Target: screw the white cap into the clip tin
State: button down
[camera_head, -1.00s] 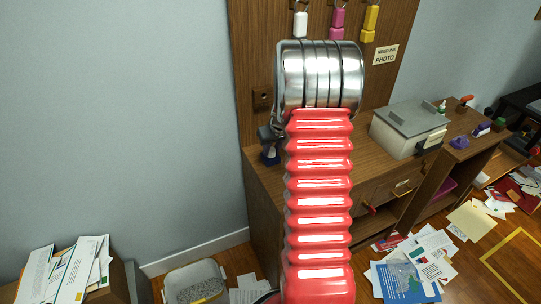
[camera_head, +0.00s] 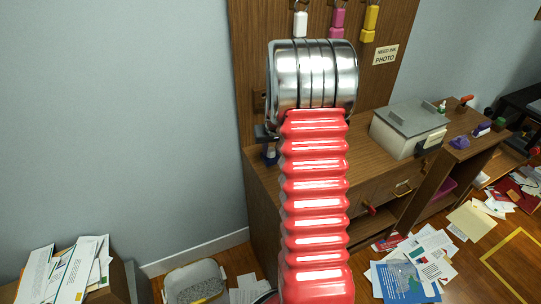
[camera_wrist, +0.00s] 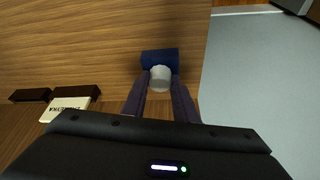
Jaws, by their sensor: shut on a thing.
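In the wrist view my gripper (camera_wrist: 160,82) is shut on the white cap (camera_wrist: 160,76), which sits between the two dark fingertips. A dark blue block-shaped thing (camera_wrist: 160,57), perhaps the clip tin, is right behind the cap. I cannot tell whether the cap touches it or is in it.
A grey-lidded box (camera_head: 408,128) stands on the desk (camera_head: 345,140) to the right. White, pink and yellow padlocks (camera_head: 301,24) hang on the back panel. In the wrist view a small lettered plate (camera_wrist: 66,108) lies left of the fingers. Papers (camera_head: 410,265) litter the floor.

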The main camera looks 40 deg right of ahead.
jog(key=shift+w+a+m+g+h, duration=0.1)
jog(key=shift+m+g+h, duration=0.2)
jog(key=shift+m, duration=0.65)
jog(key=shift+w+m+g+h, duration=0.1)
jog(key=shift+m+g+h, duration=0.15)
jog(key=shift+m, duration=0.7)
jog(key=shift+m, duration=0.8)
jog(key=shift+a+m+g+h, duration=0.1)
jog(key=shift+m+g+h, duration=0.35)
jog(key=shift+m, duration=0.55)
jog(key=m, duration=0.1)
jog(key=m+g, duration=0.1)
jog(key=m, duration=0.1)
jog(key=shift+w+m, duration=0.2)
jog(key=shift+m, duration=0.1)
jog(key=shift+w+m+g, duration=0.1)
jog(key=shift+m+g, duration=0.9)
jog(key=shift+m, duration=1.2)
jog(key=m+g, duration=0.1)
jog(key=m, duration=0.2)
jog(key=m+g+y, duration=0.1)
jog(key=m, duration=0.2)
jog(key=shift+w, duration=0.15)
